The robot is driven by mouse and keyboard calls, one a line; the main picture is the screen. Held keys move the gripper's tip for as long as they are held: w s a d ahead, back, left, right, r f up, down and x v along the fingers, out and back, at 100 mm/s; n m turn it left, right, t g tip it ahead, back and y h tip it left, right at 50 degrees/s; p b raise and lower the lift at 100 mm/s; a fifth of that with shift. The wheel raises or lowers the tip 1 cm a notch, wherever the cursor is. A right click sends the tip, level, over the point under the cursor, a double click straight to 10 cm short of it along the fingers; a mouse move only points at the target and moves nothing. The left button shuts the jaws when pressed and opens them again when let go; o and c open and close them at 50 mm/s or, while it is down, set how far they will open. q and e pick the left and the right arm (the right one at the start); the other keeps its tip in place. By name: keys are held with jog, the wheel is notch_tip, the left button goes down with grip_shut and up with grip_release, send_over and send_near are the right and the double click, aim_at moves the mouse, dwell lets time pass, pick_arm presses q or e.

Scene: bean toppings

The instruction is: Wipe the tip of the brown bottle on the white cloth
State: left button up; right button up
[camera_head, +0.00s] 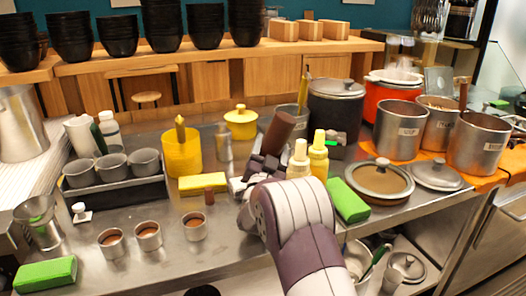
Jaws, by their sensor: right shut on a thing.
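The brown bottle (279,131) is held tilted, its broad end up and to the right. My right gripper (265,163) is shut on it above the middle of the steel counter. The bottle's lower end and tip are hidden behind the gripper. A small white patch (237,186), which may be the white cloth, shows just left of the gripper, beside a yellow block. Most of it is hidden by my right arm, and I cannot tell whether the bottle touches it. My left gripper is not in view.
A yellow block (203,183) and yellow container (181,153) are to the left. Small bean-filled cups (148,237) stand front left. A green sponge (348,201) and lidded pan (379,181) are right.

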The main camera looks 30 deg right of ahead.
jog(key=shift+s+d+f, duration=0.15)
jog(key=shift+d+f, duration=0.15)
jog(key=shift+d, duration=0.2)
jog(key=shift+a, duration=0.1)
jog(key=shift+w+a+f, duration=0.15)
jog(key=shift+w+a, duration=0.05)
jog(key=shift+a, duration=0.4)
jog(key=shift+w+a+b, duration=0.2)
jog(key=shift+w+a, duration=0.05)
jog(key=shift+a, duration=0.7)
jog(key=shift+w+a+b, duration=0.2)
jog(key=shift+a, duration=0.7)
notch_tip(320, 180, up, 7)
jog(key=p, duration=0.3)
jog(key=shift+w+f+p, duration=0.1)
jog(key=shift+f+p, duration=0.1)
jog(key=shift+p, duration=0.1)
notch_tip(320, 180, down, 4)
jog(key=b, duration=0.4)
jog(key=shift+f, duration=0.25)
